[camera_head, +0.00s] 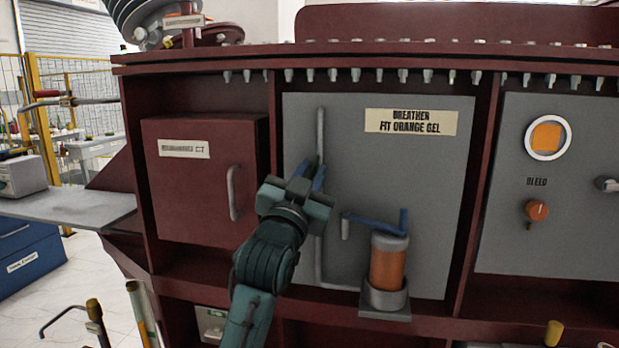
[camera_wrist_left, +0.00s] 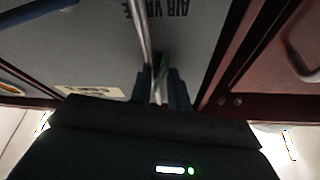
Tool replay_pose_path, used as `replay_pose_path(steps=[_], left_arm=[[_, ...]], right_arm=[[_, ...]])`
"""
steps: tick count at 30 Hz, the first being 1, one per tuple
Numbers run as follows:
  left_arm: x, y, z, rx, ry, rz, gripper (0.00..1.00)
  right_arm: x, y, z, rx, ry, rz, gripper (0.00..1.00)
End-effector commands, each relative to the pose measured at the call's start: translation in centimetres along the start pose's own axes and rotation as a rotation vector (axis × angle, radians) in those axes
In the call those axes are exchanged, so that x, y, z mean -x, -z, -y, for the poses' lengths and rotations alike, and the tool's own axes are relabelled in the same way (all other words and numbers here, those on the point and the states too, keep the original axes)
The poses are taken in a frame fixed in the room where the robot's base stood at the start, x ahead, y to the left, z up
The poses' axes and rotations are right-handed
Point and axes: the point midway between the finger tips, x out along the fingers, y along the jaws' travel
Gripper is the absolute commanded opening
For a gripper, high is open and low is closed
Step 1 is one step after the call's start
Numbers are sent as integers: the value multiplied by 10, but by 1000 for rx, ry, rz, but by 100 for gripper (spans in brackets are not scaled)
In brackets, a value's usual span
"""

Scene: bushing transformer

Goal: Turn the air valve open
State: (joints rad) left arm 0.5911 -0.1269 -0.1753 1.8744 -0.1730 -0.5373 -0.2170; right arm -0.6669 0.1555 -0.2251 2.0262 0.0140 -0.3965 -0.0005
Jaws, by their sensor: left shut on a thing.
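The air valve sits on a grey vertical pipe (camera_head: 320,130) on the grey middle panel; my gripper mostly hides it in the head view. My left gripper (camera_head: 313,176) reaches up to that pipe. In the left wrist view the gripper (camera_wrist_left: 162,88) is shut on a narrow green piece, the valve handle (camera_wrist_left: 161,72), right beside the pipe (camera_wrist_left: 141,35). The words "AIR VALVE" show upside down on the panel above. The handle's exact angle is hard to tell. My right gripper is not in view.
An orange-filled breather jar (camera_head: 388,265) with a blue lever (camera_head: 375,220) stands right of my arm. A red CT box (camera_head: 205,180) with a handle is at left. A bleed knob (camera_head: 536,210) and round orange window (camera_head: 547,137) are on the right panel.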

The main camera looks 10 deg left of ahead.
Motion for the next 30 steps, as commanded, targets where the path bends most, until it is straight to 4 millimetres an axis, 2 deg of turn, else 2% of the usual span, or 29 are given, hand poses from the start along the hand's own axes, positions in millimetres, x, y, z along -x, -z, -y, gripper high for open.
replay_pose_path(steps=[6,13,30], left_arm=[[0,0,-2,152,60,3,0],[0,0,-2,247,101,2,0],[0,1,-2,294,122,-1,0]], right_arm=[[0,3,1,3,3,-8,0],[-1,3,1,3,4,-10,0],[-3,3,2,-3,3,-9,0]])
